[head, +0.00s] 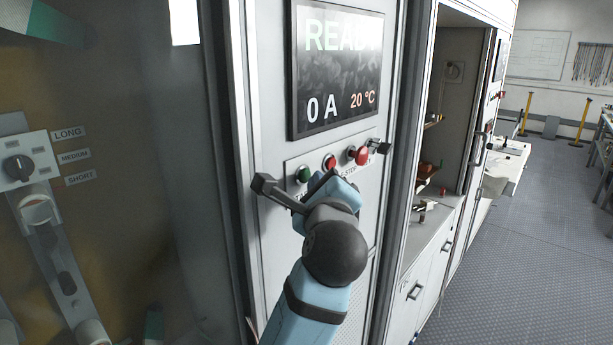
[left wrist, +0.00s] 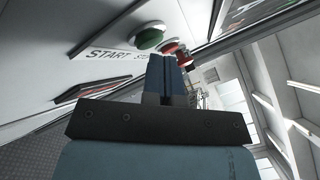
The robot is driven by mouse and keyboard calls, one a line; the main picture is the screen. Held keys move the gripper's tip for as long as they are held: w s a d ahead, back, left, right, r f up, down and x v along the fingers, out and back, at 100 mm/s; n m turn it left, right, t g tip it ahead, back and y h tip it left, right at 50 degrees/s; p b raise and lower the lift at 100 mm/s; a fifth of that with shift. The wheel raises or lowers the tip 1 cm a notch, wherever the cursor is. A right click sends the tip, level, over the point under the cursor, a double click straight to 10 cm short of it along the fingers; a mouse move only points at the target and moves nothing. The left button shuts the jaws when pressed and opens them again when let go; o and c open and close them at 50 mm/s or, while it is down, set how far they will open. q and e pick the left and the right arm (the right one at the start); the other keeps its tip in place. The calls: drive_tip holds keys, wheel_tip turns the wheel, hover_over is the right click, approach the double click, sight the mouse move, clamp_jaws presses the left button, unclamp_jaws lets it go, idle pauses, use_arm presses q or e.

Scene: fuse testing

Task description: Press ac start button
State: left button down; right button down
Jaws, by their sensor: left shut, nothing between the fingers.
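The green start button (head: 303,174) sits at the left of a panel strip below the display. It also shows in the left wrist view (left wrist: 150,39), above the "START" label. A red button (head: 330,162) is to its right; a larger red mushroom button (head: 358,155) is further right. My left gripper (head: 335,180) is shut and empty, in front of the strip, just below and right of the green button in the head view. In the left wrist view its fingertips (left wrist: 168,62) are below the buttons; I cannot tell whether they touch anything. My right gripper is not in view.
The display (head: 338,65) above shows "READ", "0 A" and "20 °C". A black knob (head: 381,147) is at the strip's right end. A glass-fronted cabinet with a LONG/MEDIUM/SHORT selector (head: 18,167) is left. Open shelves and clear floor (head: 510,270) are right.

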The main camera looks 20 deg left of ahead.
use_arm(q)
drive_tip(key=shift+w+a, duration=0.1)
drive_tip(key=shift+a, duration=0.25)
idle(0.3)
idle(0.4)
drive_tip(key=shift+s+d+b, duration=0.25)
drive_tip(key=shift+d+b, duration=0.05)
drive_tip(key=shift+d, duration=0.5)
